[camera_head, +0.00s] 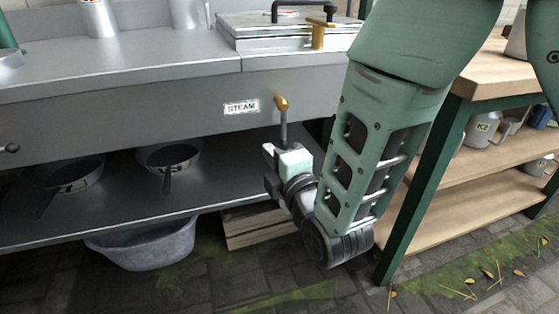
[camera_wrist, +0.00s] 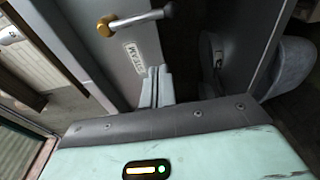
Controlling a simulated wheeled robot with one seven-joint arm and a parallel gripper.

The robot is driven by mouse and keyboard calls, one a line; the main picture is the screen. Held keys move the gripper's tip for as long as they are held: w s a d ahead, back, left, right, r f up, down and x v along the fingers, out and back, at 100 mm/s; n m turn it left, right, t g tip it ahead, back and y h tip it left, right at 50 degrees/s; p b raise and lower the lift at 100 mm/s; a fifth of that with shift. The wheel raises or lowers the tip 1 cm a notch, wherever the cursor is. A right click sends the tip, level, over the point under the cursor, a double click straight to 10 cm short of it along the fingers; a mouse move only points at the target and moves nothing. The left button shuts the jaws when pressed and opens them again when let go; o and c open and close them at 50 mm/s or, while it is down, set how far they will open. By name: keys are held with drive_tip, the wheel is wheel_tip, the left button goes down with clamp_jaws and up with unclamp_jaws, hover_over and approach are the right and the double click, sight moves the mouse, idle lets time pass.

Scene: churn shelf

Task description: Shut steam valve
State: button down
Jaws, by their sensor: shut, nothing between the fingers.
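The steam valve has a brass pivot (camera_head: 281,103) on the grey front panel and a grey lever (camera_head: 283,127) hanging straight down from it. The lever (camera_wrist: 140,18) also shows in the wrist view, with a clear gap between it and my fingers. A white STEAM label (camera_head: 241,107) is left of the valve; it appears in the wrist view too (camera_wrist: 133,58). My gripper (camera_head: 268,149) is low in front of the panel, just left of the lever's lower end. Its fingers (camera_wrist: 156,86) are shut and empty. The lever's tip is partly hard to see behind my gripper in the head view.
A lower shelf (camera_head: 120,200) holds pans (camera_head: 168,158), with a grey tub (camera_head: 145,245) beneath it. A wooden bench (camera_head: 490,70) with a green leg (camera_head: 415,195) stands to the right.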

drive_tip(key=w+d+b, duration=0.1)
drive_tip(key=w+b, duration=0.1)
drive_tip(key=w, duration=0.4)
drive_tip(key=shift+d+b, duration=0.25)
drive_tip(key=shift+b, duration=0.05)
drive_tip(key=shift+w+d, duration=0.1)
drive_tip(key=shift+w, duration=0.05)
